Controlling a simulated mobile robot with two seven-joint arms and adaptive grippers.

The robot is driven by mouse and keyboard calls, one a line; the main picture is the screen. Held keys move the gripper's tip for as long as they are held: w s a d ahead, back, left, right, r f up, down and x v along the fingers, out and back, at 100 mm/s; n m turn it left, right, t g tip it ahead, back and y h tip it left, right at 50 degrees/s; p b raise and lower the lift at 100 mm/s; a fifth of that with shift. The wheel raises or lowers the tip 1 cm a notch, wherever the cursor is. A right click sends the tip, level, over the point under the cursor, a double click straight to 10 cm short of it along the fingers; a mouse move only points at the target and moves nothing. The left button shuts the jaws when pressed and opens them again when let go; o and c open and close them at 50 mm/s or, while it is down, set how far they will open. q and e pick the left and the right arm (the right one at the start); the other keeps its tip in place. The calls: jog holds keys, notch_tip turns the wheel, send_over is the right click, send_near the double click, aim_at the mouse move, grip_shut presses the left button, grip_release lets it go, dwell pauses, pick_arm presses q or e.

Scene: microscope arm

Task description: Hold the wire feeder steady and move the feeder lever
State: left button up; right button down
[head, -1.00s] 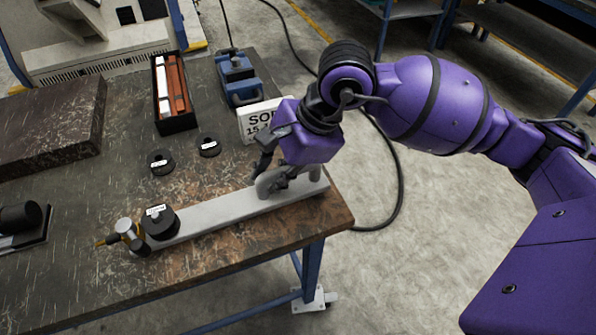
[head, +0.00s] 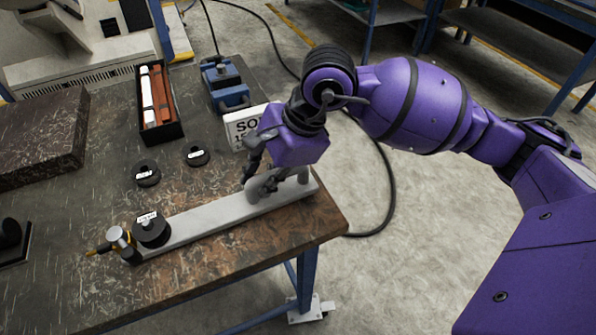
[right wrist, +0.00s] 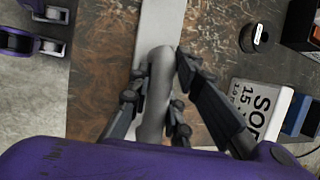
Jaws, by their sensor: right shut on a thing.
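The wire feeder is a long pale grey bar (head: 205,220) lying on the workbench near its front right edge. At its left end are a black round spool (head: 151,231) with a white label and a small metal fitting (head: 118,239) with a yellow tip. At its right end a grey rounded handle (right wrist: 155,95) rises beside a short grey post (head: 304,176). My right gripper (head: 257,184) is shut on the grey handle, with fingers on both sides of it in the right wrist view. The fingers partly hide the handle in the head view. My left gripper is out of view.
Two black labelled discs (head: 147,174) (head: 197,155) lie behind the bar. A white lettered sign (head: 243,125), a blue device (head: 224,84) and a black tray (head: 160,124) with rods stand farther back. A dark block (head: 38,135) is at left.

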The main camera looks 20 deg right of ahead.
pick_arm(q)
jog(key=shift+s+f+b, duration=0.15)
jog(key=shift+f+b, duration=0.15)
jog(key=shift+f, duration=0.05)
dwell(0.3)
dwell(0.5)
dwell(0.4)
